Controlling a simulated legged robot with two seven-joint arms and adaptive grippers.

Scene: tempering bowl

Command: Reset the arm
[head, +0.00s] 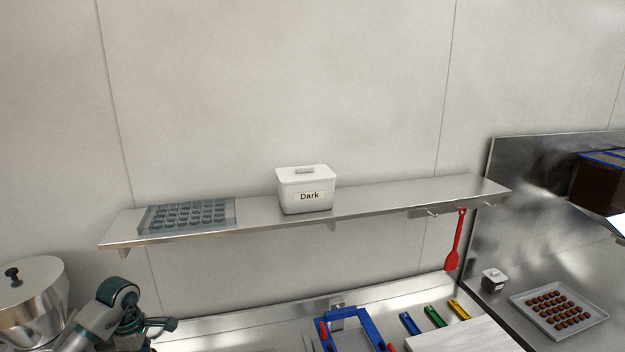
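My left arm comes in at the lower left of the head view, grey with teal joints. The dark end of my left gripper (160,325) shows low in the picture, over the back of the counter and beside the steel pot. It is too small and turned too far to tell whether its fingers are open or shut. Nothing can be made out in it. My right arm and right gripper are not in view.
A steel wall shelf (375,204) holds a clear mould (190,214) and a white "Dark" tub (306,190). A red spatula (455,242) hangs below. A lidded steel pot (32,300), blue frame (350,325), small jar (494,280) and chocolate tray (590,320) stand lower.

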